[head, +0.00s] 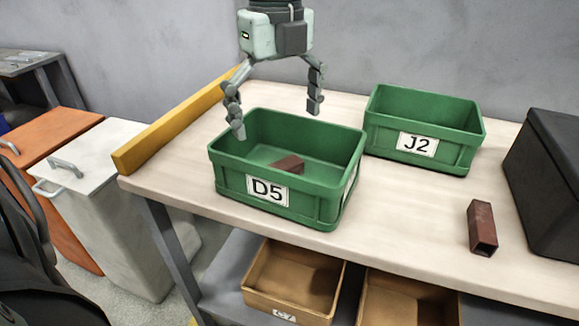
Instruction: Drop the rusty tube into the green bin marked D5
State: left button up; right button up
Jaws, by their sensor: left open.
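A rusty tube (288,164) lies inside the green bin marked D5 (288,209), on its floor, partly hidden by the front wall. A second rusty tube (482,228) lies on the table at the right, with its square open end facing the front. My left gripper (275,120) is above the D5 bin, fingers pointing down and spread apart, with nothing between them. My right gripper does not show.
A green bin marked J2 (420,140) stands behind and right of D5 and looks empty. A dark box (548,185) is at the right edge. A yellow rail (180,122) runs along the table's left edge. Brown bins (290,285) sit on the lower shelf.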

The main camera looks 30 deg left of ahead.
pick_arm(q)
notch_tip(320, 180, up, 12)
dwell(0.4)
jog(key=shift+f, duration=0.1)
dwell(0.3)
